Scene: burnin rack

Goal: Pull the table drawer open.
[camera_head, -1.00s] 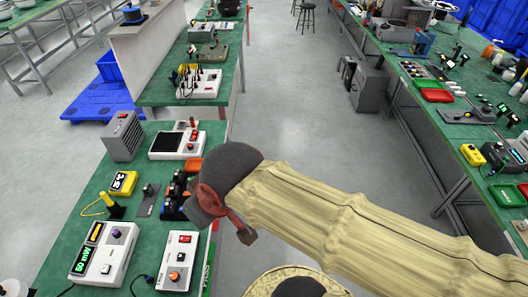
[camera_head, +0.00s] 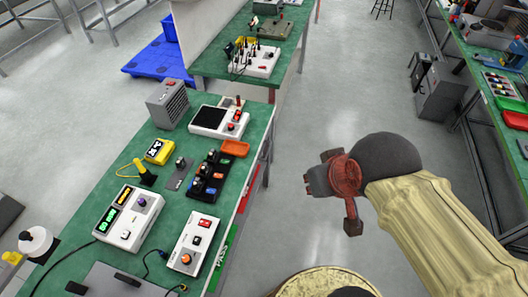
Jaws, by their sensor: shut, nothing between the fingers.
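The green-topped table (camera_head: 150,190) stands on the left, its right side facing the aisle. A drawer front cannot be made out clearly. Below the table's right edge, a narrow red strip (camera_head: 243,196) and a green label reading PASS (camera_head: 222,262) show at a steep angle. My gripper (camera_head: 318,181) is over the open floor to the right of the table, apart from it. It points left toward the table's side. It is shut and empty.
Instruments crowd the table top, including a white box with a red switch (camera_head: 195,240) and an orange tray (camera_head: 235,148) near the right edge. The grey floor (camera_head: 300,130) of the aisle is clear. Another bench stands at the far right.

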